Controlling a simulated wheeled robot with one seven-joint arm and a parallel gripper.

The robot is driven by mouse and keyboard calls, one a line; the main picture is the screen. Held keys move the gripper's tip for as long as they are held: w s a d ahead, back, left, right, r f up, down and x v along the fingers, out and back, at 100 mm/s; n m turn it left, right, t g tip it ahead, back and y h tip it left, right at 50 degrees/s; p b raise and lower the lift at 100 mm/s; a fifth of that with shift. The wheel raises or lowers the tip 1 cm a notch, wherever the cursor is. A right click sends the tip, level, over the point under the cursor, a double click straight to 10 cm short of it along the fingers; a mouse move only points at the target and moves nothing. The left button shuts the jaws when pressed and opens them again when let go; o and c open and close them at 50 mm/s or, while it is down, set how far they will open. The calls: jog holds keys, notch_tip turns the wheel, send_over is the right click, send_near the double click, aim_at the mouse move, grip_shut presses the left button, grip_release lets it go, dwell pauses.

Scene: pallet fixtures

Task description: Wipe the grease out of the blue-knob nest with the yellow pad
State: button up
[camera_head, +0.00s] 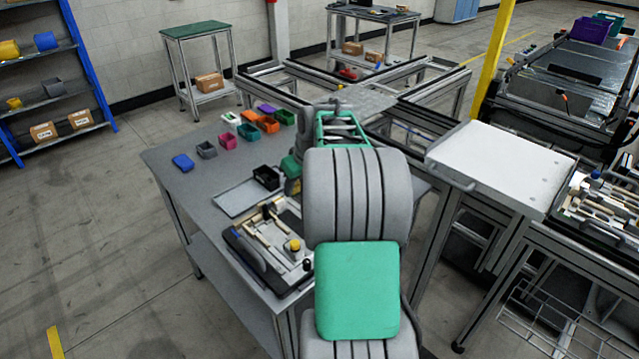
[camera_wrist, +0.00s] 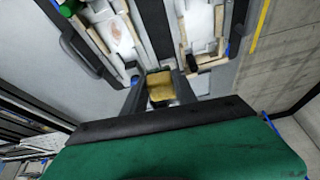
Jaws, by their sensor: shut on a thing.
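My gripper (camera_wrist: 160,92) is shut on the yellow pad (camera_wrist: 160,86), which sits between its two fingers in the wrist view. Beyond the pad is a dark-framed pallet fixture (camera_wrist: 156,30) with pale nests. The left nest (camera_wrist: 118,36) carries a faint brownish smear. The right nest (camera_wrist: 200,22) looks cleaner. A small blue part (camera_wrist: 134,80) shows near the left nest's lower end; I cannot tell whether it is a knob. Contact between pad and fixture cannot be told. In the head view my gripper and the pad are not clearly visible, and my arm covers part of the table.
In the head view, a fixture (camera_head: 238,238) with a yellow knob (camera_head: 294,245) lies on the grey table (camera_head: 165,155). A flat tray (camera_head: 238,200) and several coloured bins (camera_head: 228,141) stand behind it. A blue knob (camera_head: 595,174) shows at far right, beside a white-topped table (camera_head: 500,165).

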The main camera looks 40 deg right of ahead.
jog(key=s+d+f, duration=0.1)
jog(key=s+d, duration=0.1)
jog(key=d, duration=0.5)
jog(key=shift+w+a+f+b, duration=0.1)
jog(key=shift+f+b, duration=0.95)
jog(key=shift+f, duration=0.55)
jog(key=shift+w+a+f+b, duration=0.1)
jog(key=shift+f+b, duration=0.95)
jog(key=shift+f, duration=0.5)
jog(key=shift+f+b, duration=0.45)
jog(key=shift+f, duration=0.2)
jog(key=shift+s+d+b, duration=0.1)
jog(key=shift+s+b, duration=0.3)
jog(key=shift+s, duration=1.35)
jog(key=shift+s+f+b, duration=0.1)
jog(key=shift+s+b, duration=0.35)
jog(key=shift+s, duration=1.05)
jog(key=shift+f, duration=0.15)
